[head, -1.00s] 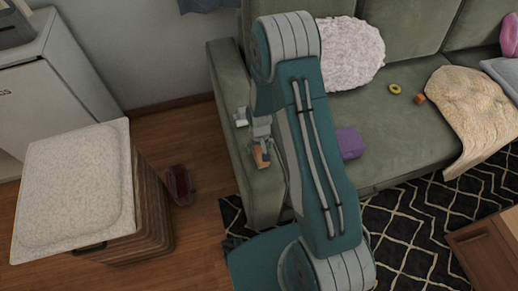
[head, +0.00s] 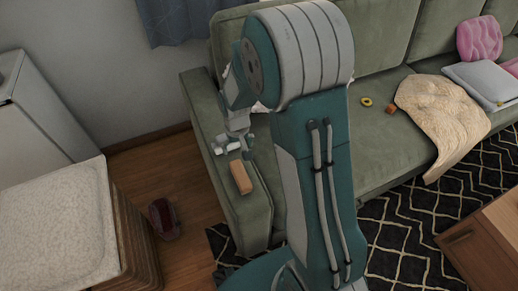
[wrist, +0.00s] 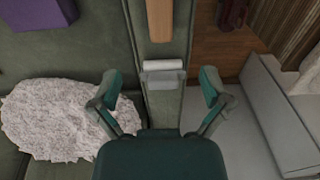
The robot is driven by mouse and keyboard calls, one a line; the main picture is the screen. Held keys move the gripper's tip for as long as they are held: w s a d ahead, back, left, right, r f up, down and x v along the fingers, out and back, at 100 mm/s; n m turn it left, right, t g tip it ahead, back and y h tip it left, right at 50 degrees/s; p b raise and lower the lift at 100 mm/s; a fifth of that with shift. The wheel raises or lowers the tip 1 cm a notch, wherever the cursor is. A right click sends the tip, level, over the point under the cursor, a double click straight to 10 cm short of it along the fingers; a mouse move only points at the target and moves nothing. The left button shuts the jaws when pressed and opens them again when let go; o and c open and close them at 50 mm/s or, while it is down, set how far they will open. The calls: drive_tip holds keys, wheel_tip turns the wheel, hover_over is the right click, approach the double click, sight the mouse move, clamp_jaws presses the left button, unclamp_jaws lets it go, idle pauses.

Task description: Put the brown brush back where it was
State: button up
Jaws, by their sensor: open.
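The brown brush (head: 241,177) shows as a plain orange-brown block lying along the top of the green sofa's armrest. Its near part also shows at the top edge of the wrist view (wrist: 160,18), cut off by the frame. My gripper (head: 236,138) is over the armrest, farther back than the brush and apart from it. In the wrist view my gripper (wrist: 160,78) has its two fingers spread wide, with nothing held. A small white and grey thing (wrist: 163,66) lies on the armrest between the fingers in that view; I cannot tell whether they touch it.
A dark red object (head: 164,218) is on the wooden floor beside the sofa. A basket with a pale lid (head: 55,225) stands at the left. A fluffy white cushion (wrist: 55,120) and a purple block (wrist: 35,18) are on the seat. My arm hides part of the sofa.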

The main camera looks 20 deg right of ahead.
drive_tip(key=s+r+t, duration=0.1)
drive_tip(key=s+r, duration=0.3)
drive_tip(key=r, duration=0.4)
drive_tip(key=s+r+t, duration=0.1)
drive_tip(key=s+r, duration=0.2)
drive_tip(key=r, duration=0.5)
drive_tip(key=s+r+t, duration=0.3)
drive_tip(key=s+r, duration=0.5)
drive_tip(key=s, duration=0.5)
drive_tip(key=shift+s+r, duration=0.15)
